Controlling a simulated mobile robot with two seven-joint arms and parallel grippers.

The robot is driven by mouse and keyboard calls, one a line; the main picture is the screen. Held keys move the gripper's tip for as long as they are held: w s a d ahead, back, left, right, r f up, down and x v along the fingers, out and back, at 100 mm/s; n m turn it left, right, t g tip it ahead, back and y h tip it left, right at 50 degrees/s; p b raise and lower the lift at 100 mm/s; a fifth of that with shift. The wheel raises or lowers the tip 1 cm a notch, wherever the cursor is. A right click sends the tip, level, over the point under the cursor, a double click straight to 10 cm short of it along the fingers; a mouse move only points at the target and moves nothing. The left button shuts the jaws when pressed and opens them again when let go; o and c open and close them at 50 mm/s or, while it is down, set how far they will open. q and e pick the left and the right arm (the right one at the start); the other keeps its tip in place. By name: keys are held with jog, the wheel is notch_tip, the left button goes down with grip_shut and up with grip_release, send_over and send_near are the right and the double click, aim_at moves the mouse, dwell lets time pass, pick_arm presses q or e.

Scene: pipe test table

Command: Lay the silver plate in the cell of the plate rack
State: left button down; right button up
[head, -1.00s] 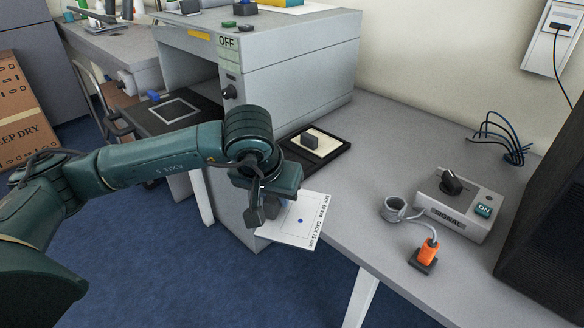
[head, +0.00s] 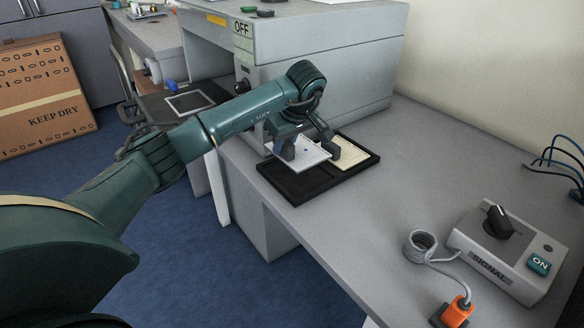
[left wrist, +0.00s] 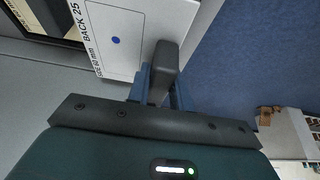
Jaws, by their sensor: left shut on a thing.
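The silver plate (head: 313,157) is a pale flat square with a blue dot and printed lettering; it also fills the upper left of the left wrist view (left wrist: 130,22). My left gripper (head: 289,147) is shut on it near one edge, where a dark block shows in the left wrist view. The plate rack (head: 300,186) is a black tray on the table, with one cell bare and dark and the other holding a cream plate (head: 352,155). The silver plate is over the bare cell's far part; I cannot tell whether it touches the rack. My right gripper is not in view.
A grey cabinet (head: 330,50) marked OFF stands right behind the rack.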

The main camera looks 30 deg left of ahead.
aim_at(285, 157)
pick_arm(q)
notch_tip(285, 157, down, 4)
jog(key=shift+r, duration=0.1)
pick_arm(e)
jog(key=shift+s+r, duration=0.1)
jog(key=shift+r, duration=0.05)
pick_arm(q)
notch_tip(285, 157, down, 3)
jog(key=shift+r+b, duration=0.1)
jog(key=shift+b, duration=0.2)
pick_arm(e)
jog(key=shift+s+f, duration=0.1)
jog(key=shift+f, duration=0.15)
pick_arm(q)
jog(key=c, duration=1.3)
grip_release()
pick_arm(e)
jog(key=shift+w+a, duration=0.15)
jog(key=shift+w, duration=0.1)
pick_arm(q)
jog(key=shift+o, duration=0.2)
